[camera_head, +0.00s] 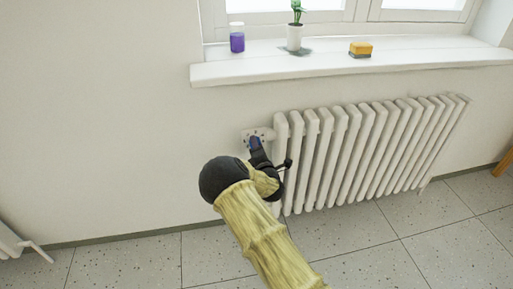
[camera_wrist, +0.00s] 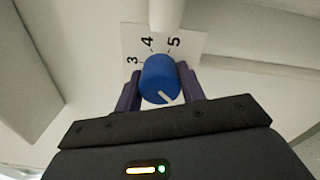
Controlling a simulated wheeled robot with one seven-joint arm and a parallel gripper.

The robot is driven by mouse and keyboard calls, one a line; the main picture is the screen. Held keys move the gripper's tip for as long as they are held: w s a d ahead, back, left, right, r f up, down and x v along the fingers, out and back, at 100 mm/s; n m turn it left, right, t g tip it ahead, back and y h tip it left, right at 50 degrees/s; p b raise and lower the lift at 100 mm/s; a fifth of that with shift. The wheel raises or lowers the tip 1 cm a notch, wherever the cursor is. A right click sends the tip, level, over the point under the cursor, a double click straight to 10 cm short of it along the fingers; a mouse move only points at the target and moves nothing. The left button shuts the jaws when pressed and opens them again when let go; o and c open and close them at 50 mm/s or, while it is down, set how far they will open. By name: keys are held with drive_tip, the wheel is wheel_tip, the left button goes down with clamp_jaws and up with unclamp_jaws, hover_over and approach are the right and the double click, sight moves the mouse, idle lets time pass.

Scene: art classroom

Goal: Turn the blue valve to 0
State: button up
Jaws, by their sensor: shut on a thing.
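The blue valve (camera_wrist: 160,79) is a round knob with a white pointer line. In the wrist view the line points down and slightly right, toward my gripper. A white dial plate (camera_wrist: 190,45) behind it shows the numbers 3, 4 and 5 along its upper side; the part of the plate below the knob is hidden. My gripper (camera_wrist: 160,92) is shut on the knob, one purple finger at each side. In the head view my gripper (camera_head: 255,143) reaches the dial plate (camera_head: 262,133) at the radiator's left end, and the knob is mostly hidden there.
The white radiator (camera_head: 365,150) stands right beside my gripper. Above it, the windowsill (camera_head: 350,68) juts out and bears a purple jar (camera_head: 237,38), a potted plant (camera_head: 294,36) and a yellow sponge (camera_head: 360,49).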

drive_tip(key=shift+f+n, duration=0.1)
drive_tip(key=shift+n, duration=0.4)
drive_tip(key=o, duration=1)
drive_tip(key=shift+c, duration=0.2)
drive_tip(key=shift+s, duration=0.1)
drive_tip(key=p+v, duration=0.2)
drive_tip(key=v, duration=1.5)
drive_tip(key=shift+s+d, duration=0.1)
drive_tip(key=shift+s, duration=0.05)
